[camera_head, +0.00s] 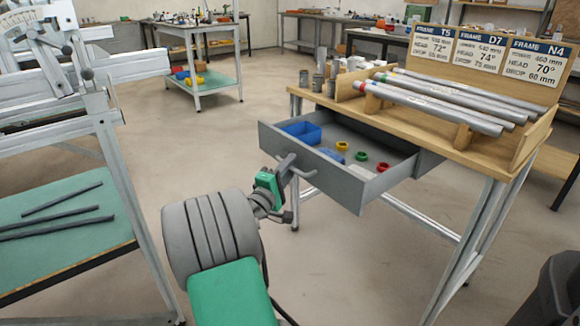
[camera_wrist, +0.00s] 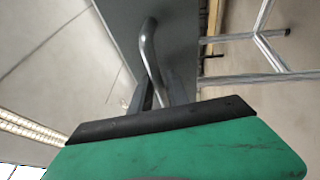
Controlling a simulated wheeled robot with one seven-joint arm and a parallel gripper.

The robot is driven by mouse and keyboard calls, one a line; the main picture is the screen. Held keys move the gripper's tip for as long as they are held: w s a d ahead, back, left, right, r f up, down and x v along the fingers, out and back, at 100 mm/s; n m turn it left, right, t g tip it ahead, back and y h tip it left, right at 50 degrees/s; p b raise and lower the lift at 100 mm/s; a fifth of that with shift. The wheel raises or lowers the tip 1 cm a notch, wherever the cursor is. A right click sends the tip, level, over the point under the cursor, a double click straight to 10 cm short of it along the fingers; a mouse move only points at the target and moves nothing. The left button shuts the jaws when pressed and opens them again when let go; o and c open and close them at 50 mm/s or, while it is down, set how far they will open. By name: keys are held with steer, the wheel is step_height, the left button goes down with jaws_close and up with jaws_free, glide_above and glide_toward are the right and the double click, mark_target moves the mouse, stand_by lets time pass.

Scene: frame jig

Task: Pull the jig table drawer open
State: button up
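The grey jig table drawer (camera_head: 335,184) stands pulled out from under the wooden jig table top (camera_head: 440,137). A blue bin, a blue item and yellow, red and green rings lie inside it. My gripper (camera_head: 288,166) is at the drawer's front, at the bar handle (camera_head: 305,174). In the wrist view the curved metal handle (camera_wrist: 148,45) runs down between my two fingers (camera_wrist: 163,98), which look closed on it. The drawer front (camera_wrist: 178,45) fills the space behind the handle. The exact finger contact is partly hidden by the green gripper body.
Several metal tubes (camera_head: 450,104) rest on wooden cradles on the table, before the frame cards (camera_head: 485,52). A bench with a green shelf (camera_head: 60,235) stands at left. A dark bin (camera_head: 552,295) is at lower right. Open floor lies before the drawer.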

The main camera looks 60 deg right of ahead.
steer(key=a+f+b, duration=0.1)
steer(key=a, duration=0.6)
steer(key=shift+a+f, duration=0.2)
steer(key=shift+a, duration=0.15)
